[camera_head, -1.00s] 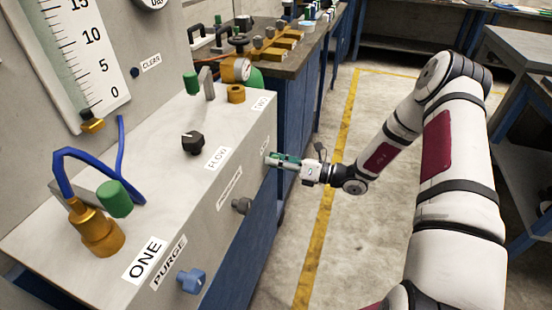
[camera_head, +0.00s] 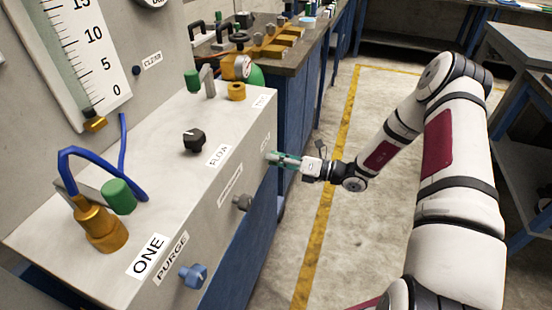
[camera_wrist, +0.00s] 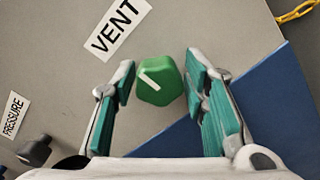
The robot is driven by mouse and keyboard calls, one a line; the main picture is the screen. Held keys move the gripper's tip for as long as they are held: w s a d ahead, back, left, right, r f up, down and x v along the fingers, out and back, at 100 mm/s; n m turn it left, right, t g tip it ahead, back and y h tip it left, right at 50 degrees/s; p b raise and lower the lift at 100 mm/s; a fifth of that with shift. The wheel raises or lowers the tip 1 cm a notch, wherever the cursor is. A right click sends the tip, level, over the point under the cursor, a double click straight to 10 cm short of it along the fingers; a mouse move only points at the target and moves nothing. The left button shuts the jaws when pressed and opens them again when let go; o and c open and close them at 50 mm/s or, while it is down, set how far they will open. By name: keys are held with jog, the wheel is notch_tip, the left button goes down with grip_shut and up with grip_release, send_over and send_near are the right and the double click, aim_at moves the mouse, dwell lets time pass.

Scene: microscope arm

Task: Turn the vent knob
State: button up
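The vent knob (camera_wrist: 159,81) is a green, faceted knob with a white pointer line, on the grey panel just below the VENT label (camera_wrist: 117,27) in the wrist view. My gripper (camera_wrist: 158,88) is open, with one green-padded finger on each side of the knob. A narrow gap shows between the knob and each finger. I cannot tell how deep the fingers reach along the knob. In the head view, my gripper (camera_head: 278,159) is at the right end of the panel's front face, and the knob is hidden by the fingers.
A dark pressure knob (camera_wrist: 34,151) sits left of my fingers, also seen in the head view (camera_head: 242,202). A blue purge knob (camera_head: 192,276) is nearer. A black flow knob (camera_head: 194,139) is on top of the box. Free floor lies right of the box.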

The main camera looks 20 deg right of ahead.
dwell(0.3)
jog(key=v, duration=1.2)
jog(key=s+a+r+n+g+h, duration=0.2)
jog(key=s+a+r+n+g, duration=0.45)
jog(key=r+n, duration=0.25)
jog(key=s+a+r+n+g+h, duration=0.2)
jog(key=s+a+r+n+g, duration=0.45)
jog(key=r+n, duration=0.35)
jog(key=s+d+r+n+t+h, duration=0.2)
jog(key=s+r+n+h, duration=0.25)
jog(key=s+n, duration=0.5)
jog(key=s+d+r+n+t+h, duration=0.25)
jog(key=s+n+h, duration=0.35)
jog(key=s, duration=0.6)
notch_tip(320, 180, up, 18)
jog(key=t+p, duration=0.2)
jog(key=p, duration=1.4)
jog(key=shift+s+a+r, duration=0.15)
jog(key=shift+a, duration=0.15)
